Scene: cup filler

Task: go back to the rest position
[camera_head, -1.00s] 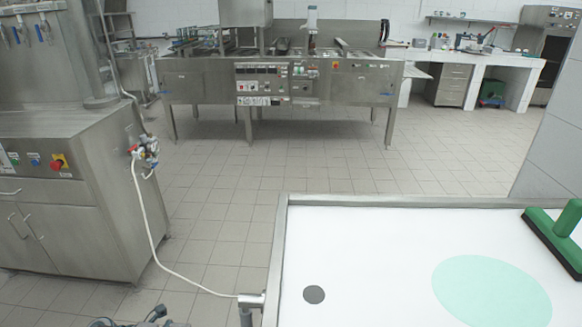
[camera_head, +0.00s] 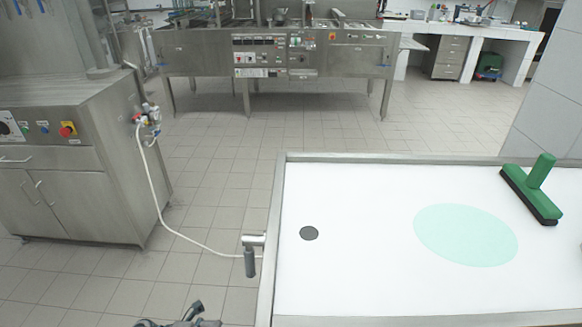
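Part of my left gripper (camera_head: 187,316) shows at the bottom edge, left of the middle, as dark grey finger parts. It is low, over the floor side left of the white-topped table (camera_head: 340,286). Most of it is cut off by the frame, so I cannot tell whether it is open or shut. Nothing is seen held in the visible part. My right gripper is not in view.
The table has a raised metal rim, a dark round hole (camera_head: 309,233), a pale green oval (camera_head: 465,235) and a green brush (camera_head: 530,188). A steel cabinet (camera_head: 75,165) with a white hose stands left. A steel machine (camera_head: 275,55) stands behind. Tiled floor between is clear.

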